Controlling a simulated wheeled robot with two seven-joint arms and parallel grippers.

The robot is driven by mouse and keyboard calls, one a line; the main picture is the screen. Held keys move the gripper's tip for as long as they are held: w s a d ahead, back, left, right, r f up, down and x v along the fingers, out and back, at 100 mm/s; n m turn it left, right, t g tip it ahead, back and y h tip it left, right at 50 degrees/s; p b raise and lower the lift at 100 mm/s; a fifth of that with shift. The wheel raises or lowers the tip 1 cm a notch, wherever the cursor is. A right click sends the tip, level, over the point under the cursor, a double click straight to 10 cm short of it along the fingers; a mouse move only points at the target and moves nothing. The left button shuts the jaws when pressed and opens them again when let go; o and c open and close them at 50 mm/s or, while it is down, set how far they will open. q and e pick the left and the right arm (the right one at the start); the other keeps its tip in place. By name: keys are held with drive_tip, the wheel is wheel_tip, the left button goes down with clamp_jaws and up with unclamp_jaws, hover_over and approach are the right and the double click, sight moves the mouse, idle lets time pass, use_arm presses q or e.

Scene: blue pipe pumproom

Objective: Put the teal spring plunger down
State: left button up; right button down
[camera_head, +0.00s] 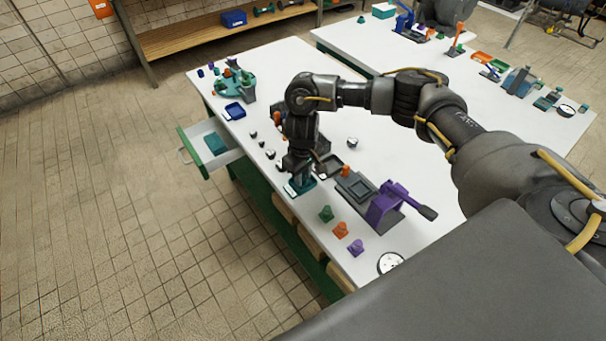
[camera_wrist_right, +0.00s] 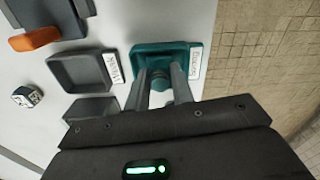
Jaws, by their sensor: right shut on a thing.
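The teal spring plunger (camera_wrist_right: 156,88) shows in the right wrist view as a small rounded teal piece between my fingers. My right gripper (camera_wrist_right: 160,80) is shut on it, with the fingers reaching down into a teal tray (camera_wrist_right: 150,48) that has a white label on its right side. Whether the plunger touches the tray floor cannot be told. In the head view my right gripper (camera_head: 296,174) points down over the teal tray (camera_head: 306,186) at the near-left edge of the white table, and hides the plunger. My left gripper is not in view.
A dark labelled tray (camera_wrist_right: 85,72) lies beside the teal one. Green (camera_head: 326,214), orange (camera_head: 340,230) and purple (camera_head: 356,247) pieces stand along the table edge, near a purple lever press (camera_head: 385,204). An open drawer (camera_head: 223,150) juts out at the left.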

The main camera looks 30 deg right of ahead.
drive_tip(key=shift+a+f, duration=0.1)
drive_tip(key=c, duration=1.5)
unclamp_jaws()
wheel_tip(320, 180, up, 12)
drive_tip(key=shift+r+p, duration=0.2)
drive_tip(key=shift+p, duration=0.15)
